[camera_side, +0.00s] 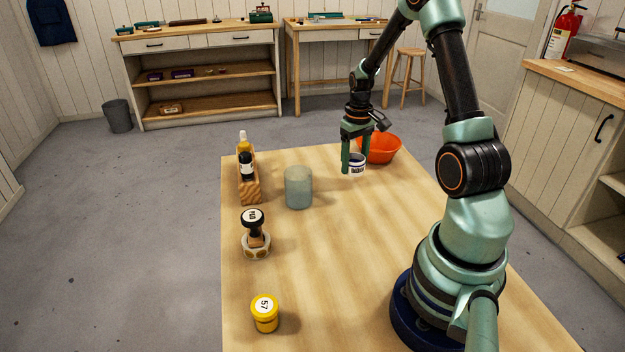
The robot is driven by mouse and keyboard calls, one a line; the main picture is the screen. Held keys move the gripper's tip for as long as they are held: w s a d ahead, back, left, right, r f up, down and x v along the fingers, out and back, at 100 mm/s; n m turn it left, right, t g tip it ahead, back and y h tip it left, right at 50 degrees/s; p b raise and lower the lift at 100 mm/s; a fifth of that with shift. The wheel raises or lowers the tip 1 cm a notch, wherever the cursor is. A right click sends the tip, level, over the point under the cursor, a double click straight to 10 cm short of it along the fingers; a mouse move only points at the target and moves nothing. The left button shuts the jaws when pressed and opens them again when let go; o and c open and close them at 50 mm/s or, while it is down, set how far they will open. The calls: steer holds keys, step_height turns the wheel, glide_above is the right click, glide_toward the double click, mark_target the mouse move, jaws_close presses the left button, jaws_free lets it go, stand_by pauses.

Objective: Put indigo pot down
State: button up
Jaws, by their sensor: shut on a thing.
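A small white pot with a dark label (357,168), which I take to be the indigo pot, is between the fingers of my gripper (356,162). My gripper is shut on it and points down near the far right part of the wooden table (320,250). The pot looks upright. Its base is low over the table, but I cannot tell whether it touches the wood. The fingers hide part of the pot. It is just in front of and left of an orange bowl (385,152), and I cannot tell whether they touch.
A grey-green cylinder (299,188) stands left of the pot. The middle of the table is clear.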

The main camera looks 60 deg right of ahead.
mark_target(354, 172)
steer(key=shift+f, duration=1.9)
steer(key=o, duration=1.4)
steer(key=shift+f, duration=0.15)
step_height(354, 172, up, 12)
steer(key=w+a+r+n+t+h, duration=0.1)
steer(key=w+a+r+n+t, duration=0.15)
steer(key=a+r, duration=0.8)
steer(key=s+a+r+n+t, duration=0.1)
steer(key=s+a, duration=0.1)
steer(key=a, duration=0.7)
steer(key=s+a+n+t+y, duration=0.1)
steer(key=s+a+t, duration=0.1)
steer(key=a, duration=0.6)
steer(key=shift+s+a+r, duration=0.4)
steer(key=shift+s, duration=0.2)
